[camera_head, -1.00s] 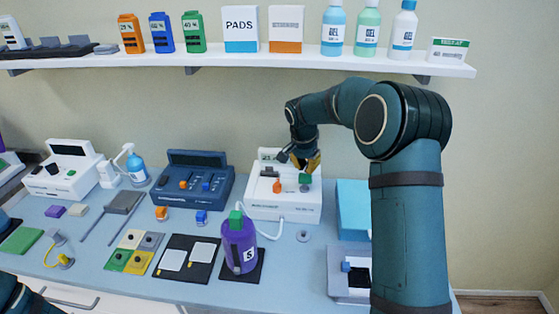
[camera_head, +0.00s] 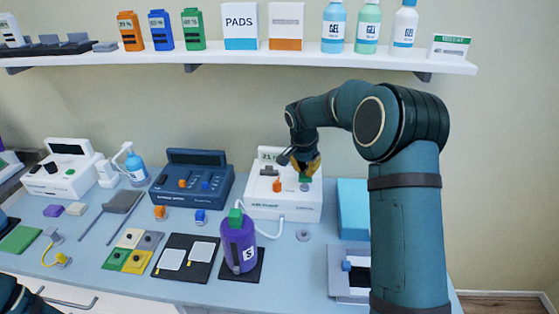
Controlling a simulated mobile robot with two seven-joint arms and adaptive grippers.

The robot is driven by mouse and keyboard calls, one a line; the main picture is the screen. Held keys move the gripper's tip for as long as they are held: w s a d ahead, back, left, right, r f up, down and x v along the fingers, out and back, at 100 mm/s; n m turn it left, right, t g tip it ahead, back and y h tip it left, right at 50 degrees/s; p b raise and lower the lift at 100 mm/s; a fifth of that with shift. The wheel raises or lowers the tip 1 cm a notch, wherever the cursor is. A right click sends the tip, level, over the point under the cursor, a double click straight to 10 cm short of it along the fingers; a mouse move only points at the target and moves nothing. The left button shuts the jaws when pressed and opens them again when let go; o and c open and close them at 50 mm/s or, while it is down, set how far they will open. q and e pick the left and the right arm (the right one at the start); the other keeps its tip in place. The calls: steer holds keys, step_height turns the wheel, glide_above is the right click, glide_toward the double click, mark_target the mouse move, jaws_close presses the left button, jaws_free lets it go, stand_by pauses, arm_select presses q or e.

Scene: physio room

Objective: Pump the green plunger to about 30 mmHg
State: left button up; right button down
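The green plunger (camera_head: 305,180) stands on the right part of the top of a white device (camera_head: 283,207) at the back of the bench. My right gripper (camera_head: 312,167), dark with yellow on it, is directly above the plunger, with its tips at or very near its top. I cannot tell whether its fingers are shut. The device's display (camera_head: 268,153) is partly covered by my gripper; its digits seem to begin with 21, but are small. An orange knob (camera_head: 277,185) is left of the plunger. A hose runs from the device to a purple cuff (camera_head: 239,243). My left gripper is out of view.
A dark blue device (camera_head: 192,178) stands left of the white one. A light blue box (camera_head: 353,208) and a grey tray (camera_head: 345,287) lie to the right, near my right arm. A shelf (camera_head: 240,59) with boxes and bottles hangs above.

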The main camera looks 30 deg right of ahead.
mark_target(305, 176)
steer(key=shift+f+b, duration=1.3)
steer(key=shift+f, duration=0.8)
steer(key=shift+r+p, duration=2)
steer(key=shift+r, duration=1)
steer(key=shift+r+p, duration=1.8)
steer(key=shift+r, duration=0.75)
steer(key=shift+f, duration=0.1)
